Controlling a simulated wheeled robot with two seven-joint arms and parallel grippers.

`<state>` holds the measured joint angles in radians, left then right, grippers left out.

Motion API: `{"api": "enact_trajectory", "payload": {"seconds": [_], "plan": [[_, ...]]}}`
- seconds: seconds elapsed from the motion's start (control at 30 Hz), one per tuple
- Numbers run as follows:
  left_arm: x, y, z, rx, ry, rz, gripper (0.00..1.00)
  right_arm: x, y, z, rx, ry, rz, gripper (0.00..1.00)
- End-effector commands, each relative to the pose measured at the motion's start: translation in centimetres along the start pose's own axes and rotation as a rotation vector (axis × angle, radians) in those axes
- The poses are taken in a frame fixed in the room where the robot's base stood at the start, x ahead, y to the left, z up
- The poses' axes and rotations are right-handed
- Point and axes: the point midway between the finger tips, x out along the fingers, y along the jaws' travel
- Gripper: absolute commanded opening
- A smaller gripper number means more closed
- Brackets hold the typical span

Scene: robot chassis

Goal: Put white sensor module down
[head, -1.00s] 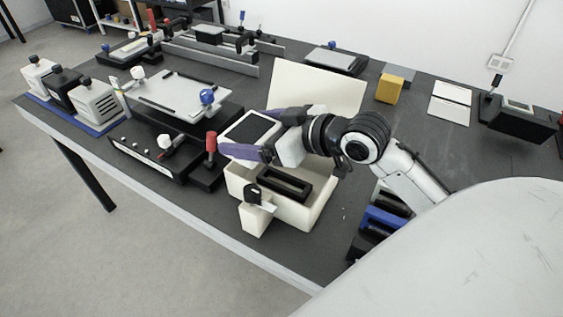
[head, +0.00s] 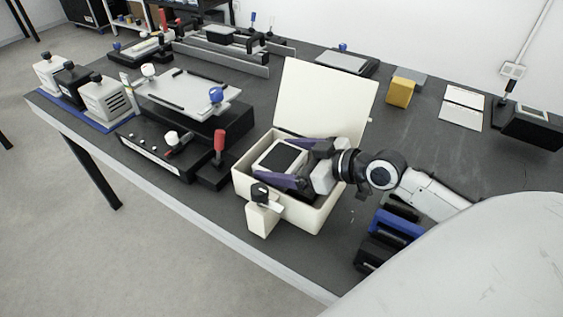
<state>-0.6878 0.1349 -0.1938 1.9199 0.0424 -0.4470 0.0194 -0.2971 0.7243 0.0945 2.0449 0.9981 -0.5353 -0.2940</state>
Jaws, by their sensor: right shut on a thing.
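The white sensor module (head: 281,157) has a dark top face and is held between the purple fingers of my right gripper (head: 291,163). The gripper is shut on it. The module is inside the mouth of the cream box (head: 322,216), towards its left back part; I cannot tell whether it touches the box floor. The box's lid (head: 322,100) stands open at the back. The black insert seen earlier in the box is mostly hidden by the gripper. My left gripper is not in view.
A cream block with a black knob (head: 263,217) is at the box's front. A red-handled clamp (head: 219,150) and a fixture with a light plate (head: 187,92) are to the left. Blue and black holders (head: 396,222) stand right of the box. A yellow block (head: 400,92) lies behind.

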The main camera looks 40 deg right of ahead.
Motion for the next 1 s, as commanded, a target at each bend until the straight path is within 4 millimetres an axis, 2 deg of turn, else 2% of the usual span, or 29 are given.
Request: {"api": "enact_trajectory", "payload": {"seconds": [0.07,0.3,0.6,0.63,0.67,1.0], "plan": [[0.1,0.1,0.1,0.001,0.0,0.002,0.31,0.3,0.1,0.6,0.0,0.004,0.002,0.56],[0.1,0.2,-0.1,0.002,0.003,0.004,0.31,0.3,0.0,0.6,-0.002,0.004,0.001,0.56],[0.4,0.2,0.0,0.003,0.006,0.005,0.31,0.7,0.0,1.5,-0.001,0.003,0.001,0.56],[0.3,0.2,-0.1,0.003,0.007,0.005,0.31,0.6,0.0,1.5,-0.001,0.001,0.001,0.91],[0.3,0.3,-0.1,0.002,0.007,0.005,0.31,0.6,0.0,1.5,-0.001,0.001,0.001,0.94],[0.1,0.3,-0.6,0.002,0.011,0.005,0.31,0.5,0.0,1.0,-0.001,0.002,0.001,0.94]]}}
